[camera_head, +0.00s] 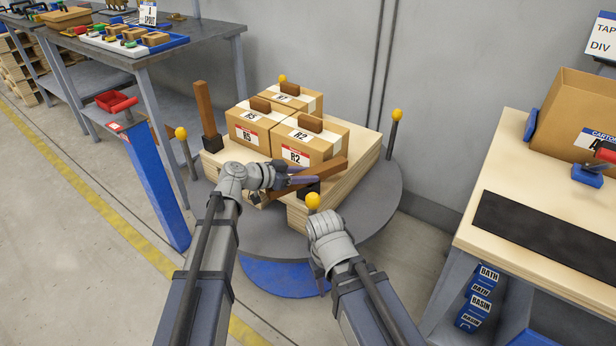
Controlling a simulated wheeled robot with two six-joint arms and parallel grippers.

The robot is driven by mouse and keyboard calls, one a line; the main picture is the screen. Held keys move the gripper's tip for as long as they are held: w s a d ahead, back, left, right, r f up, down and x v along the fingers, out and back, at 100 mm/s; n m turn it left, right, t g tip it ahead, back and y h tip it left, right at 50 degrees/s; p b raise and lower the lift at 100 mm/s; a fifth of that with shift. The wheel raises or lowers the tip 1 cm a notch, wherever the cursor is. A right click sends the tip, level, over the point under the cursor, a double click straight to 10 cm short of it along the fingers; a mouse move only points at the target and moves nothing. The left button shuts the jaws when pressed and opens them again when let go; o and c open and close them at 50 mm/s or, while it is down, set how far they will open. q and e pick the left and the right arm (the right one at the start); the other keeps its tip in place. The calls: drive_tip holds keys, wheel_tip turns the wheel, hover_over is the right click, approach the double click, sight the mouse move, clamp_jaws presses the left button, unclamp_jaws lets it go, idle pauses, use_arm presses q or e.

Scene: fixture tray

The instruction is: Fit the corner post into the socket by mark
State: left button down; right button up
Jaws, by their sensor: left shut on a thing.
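My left gripper (288,177) is shut on a brown corner post (328,174). The post lies tilted, close to level, in front of the box marked R2 at the front of the wooden pallet (372,152). A dark socket (311,188) shows near the pallet's front corner, just below the post and partly hidden by it; I cannot tell whether they touch. Another brown post (203,103) stands upright in a dark socket (211,142) at the pallet's left corner. My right gripper (320,278) is low in front of the pallet, mostly hidden by its own wrist.
Cartons (252,127) with brown blocks on top fill the pallet's middle. Yellow-tipped poles (396,118) surround it on a grey round platform (386,192). A blue pillar (155,185) stands left. A wooden bench (490,165) with an open carton (575,110) stands right.

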sight(306, 174)
use_arm(q)
drive_tip(key=shift+r, duration=0.1)
wheel_tip(306, 174, up, 10)
drive_tip(key=p, duration=1)
wheel_tip(306, 174, down, 10)
drive_tip(key=b, duration=0.9)
drive_tip(key=shift+r+b, duration=0.1)
drive_tip(key=shift+b, duration=0.2)
drive_tip(key=shift+f, duration=0.25)
drive_tip(key=shift+c, duration=2.2)
unclamp_jaws()
